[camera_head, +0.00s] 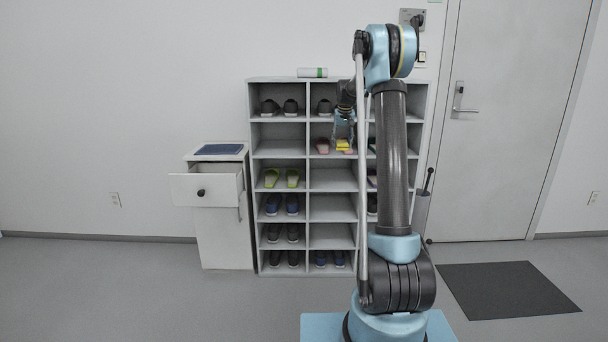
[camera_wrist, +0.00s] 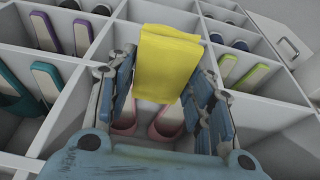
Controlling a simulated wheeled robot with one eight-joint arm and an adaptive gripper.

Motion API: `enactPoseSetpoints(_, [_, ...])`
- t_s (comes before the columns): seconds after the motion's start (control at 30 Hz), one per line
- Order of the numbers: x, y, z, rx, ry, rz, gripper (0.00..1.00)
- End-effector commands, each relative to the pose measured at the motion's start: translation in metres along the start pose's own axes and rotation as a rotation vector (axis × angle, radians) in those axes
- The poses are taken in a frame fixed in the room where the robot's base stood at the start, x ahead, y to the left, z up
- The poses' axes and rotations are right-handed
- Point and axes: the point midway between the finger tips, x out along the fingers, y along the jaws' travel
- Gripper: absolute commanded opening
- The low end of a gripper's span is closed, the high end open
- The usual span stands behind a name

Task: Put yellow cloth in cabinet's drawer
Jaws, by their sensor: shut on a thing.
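The yellow cloth (camera_wrist: 166,65) is folded and hangs between the fingers of my gripper (camera_wrist: 165,88) in the wrist view. My gripper (camera_head: 343,138) is shut on the cloth in front of the shoe rack, by a compartment holding pink shoes (camera_wrist: 150,125). The white cabinet (camera_head: 222,240) stands left of the rack. Its top drawer (camera_head: 203,190) is pulled open and has a dark knob. Only a little of the drawer's inside shows.
The shoe rack (camera_head: 307,210) holds several pairs of shoes, with a white-green can (camera_head: 312,72) on top. A blue item (camera_head: 219,149) lies on the cabinet top. A dark mat (camera_head: 507,289) lies before the door at right. The floor at left is clear.

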Motion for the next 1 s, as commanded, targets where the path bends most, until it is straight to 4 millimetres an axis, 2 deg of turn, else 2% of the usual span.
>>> enactPoseSetpoints(0.03, [0.018, 0.001, 0.006, 0.000, 0.000, 0.000, 0.24])
enactPoseSetpoints(0.2, [0.069, 0.003, 0.029, 0.000, 0.000, 0.000, 0.24])
enactPoseSetpoints(0.47, [0.141, 0.006, 0.073, 0.001, 0.000, 0.000, 0.24])
enactPoseSetpoints(0.6, [0.175, 0.008, 0.101, 0.001, 0.001, 0.000, 0.24])
enactPoseSetpoints(0.8, [0.213, 0.010, 0.140, 0.001, 0.001, 0.000, 0.24])
enactPoseSetpoints(1.0, [0.233, 0.011, 0.165, 0.001, 0.001, 0.000, 0.24])
